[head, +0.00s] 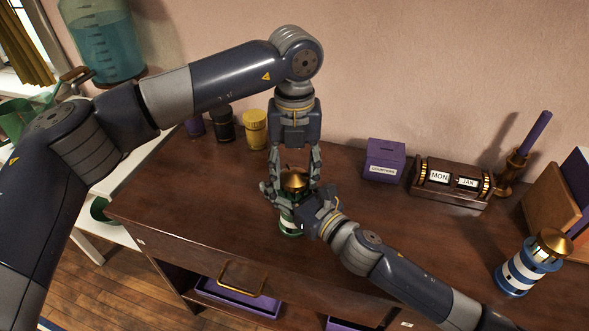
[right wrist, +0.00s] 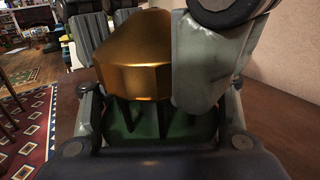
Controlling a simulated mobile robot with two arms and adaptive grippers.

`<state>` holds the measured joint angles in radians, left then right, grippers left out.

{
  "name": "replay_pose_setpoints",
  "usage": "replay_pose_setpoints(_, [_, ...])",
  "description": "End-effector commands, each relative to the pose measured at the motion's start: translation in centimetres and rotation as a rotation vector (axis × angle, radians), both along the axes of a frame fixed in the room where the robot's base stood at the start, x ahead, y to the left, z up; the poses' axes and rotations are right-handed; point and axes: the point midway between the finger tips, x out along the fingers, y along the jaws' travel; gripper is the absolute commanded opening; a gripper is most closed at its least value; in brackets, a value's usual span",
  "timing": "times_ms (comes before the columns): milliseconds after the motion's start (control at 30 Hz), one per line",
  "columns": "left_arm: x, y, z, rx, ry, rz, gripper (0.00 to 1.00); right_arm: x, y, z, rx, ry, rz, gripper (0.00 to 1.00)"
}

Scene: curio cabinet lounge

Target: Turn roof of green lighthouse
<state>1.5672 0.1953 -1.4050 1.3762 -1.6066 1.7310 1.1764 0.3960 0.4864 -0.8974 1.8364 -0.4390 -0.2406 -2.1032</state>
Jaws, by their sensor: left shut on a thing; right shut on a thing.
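The green lighthouse (head: 290,233) stands upright on the wooden cabinet top, with a gold roof (head: 294,179). My left gripper (head: 292,186) reaches straight down from above and is shut on the roof, one finger on each side. My right gripper (head: 298,205) comes in from the lower right and is shut on the lighthouse just below the roof, hiding much of the body. In the right wrist view the gold roof (right wrist: 133,55) fills the upper middle above a green part (right wrist: 165,141). A grey finger of my left gripper (right wrist: 203,60) lies against its right side.
A blue-and-white lighthouse (head: 527,265) with a gold roof stands at the right. A purple box (head: 384,160), a day-and-month calendar (head: 450,182) and a candlestick (head: 513,170) stand along the wall. Several jars, one yellow (head: 255,129), stand behind my left arm. The front left top is clear.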

Motion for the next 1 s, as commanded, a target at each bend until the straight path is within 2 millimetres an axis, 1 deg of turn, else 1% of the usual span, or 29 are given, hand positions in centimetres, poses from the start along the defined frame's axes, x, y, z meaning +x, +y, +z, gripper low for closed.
replay_pose_setpoints(167, [0.01,0.04,-0.05,0.002,0.000,-0.028,0.23,-0.01,-0.05,-0.20,-0.001,0.003,-0.001,0.00])
replay_pose_setpoints(367, [0.02,0.03,-0.05,0.003,0.001,-0.124,0.23,-0.01,-0.05,-0.20,-0.001,0.003,-0.001,0.00])
replay_pose_setpoints(567, [0.02,0.04,-0.04,0.004,0.002,-0.288,0.23,-0.01,-0.05,-0.19,-0.001,0.003,-0.001,0.00])
replay_pose_setpoints(1000, [-0.02,0.05,-0.11,0.008,0.006,-0.706,0.23,-0.01,-0.05,-0.19,-0.002,0.002,-0.001,0.00])
